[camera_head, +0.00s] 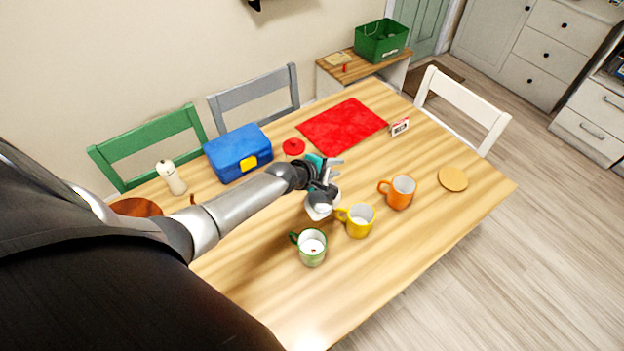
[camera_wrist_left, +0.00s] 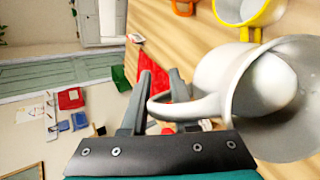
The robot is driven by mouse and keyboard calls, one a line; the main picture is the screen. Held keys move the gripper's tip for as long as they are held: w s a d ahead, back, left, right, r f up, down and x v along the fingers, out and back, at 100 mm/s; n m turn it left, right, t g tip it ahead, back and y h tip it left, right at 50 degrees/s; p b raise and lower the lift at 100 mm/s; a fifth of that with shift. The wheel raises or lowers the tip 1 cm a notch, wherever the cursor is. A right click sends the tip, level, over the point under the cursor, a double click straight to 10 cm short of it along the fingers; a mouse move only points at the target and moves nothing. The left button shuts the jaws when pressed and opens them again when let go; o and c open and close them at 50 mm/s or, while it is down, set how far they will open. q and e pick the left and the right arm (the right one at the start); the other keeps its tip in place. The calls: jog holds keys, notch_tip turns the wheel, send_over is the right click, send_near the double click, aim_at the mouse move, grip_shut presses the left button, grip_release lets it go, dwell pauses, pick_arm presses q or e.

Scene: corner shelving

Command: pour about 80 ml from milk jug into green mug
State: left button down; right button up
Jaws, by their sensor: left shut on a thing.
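The milk jug (camera_head: 318,211) is a pale metal-grey vessel with white milk showing inside, held above the table. In the left wrist view the jug (camera_wrist_left: 210,82) fills the right side, with its mouth facing the camera's right. My left gripper (camera_head: 327,177) is shut on the jug's handle; its dark fingers (camera_wrist_left: 155,105) stand either side of it. I cannot tell exactly how far the jug tilts. The green mug (camera_head: 313,259) stands upright on the table, below the jug in the head view, with its handle to the left and a pale inside. My right gripper is not in view.
A yellow mug (camera_head: 360,228) stands close right of the jug, and an orange mug (camera_head: 399,197) beyond it. A blue box (camera_head: 232,155), a red mat (camera_head: 342,127), a red-topped item (camera_head: 294,147) and a round coaster (camera_head: 453,179) lie around. The table front (camera_head: 310,305) is clear.

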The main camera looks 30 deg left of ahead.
pick_arm(q)
jog(key=shift+w+a+f+n+g, duration=0.1)
jog(key=shift+w+f+n+g, duration=0.2)
jog(key=shift+w+f+g, duration=0.45)
jog(key=shift+s+r, duration=0.2)
jog(key=shift+s, duration=0.05)
dwell(0.3)
dwell(0.9)
jog(key=w+a+f+n+g+h+b, duration=0.1)
jog(key=w+f+g+b, duration=0.3)
jog(key=b, duration=1.6)
jog(key=f+n+g+h, duration=0.1)
jog(key=g, duration=0.3)
jog(key=shift+w, duration=0.25)
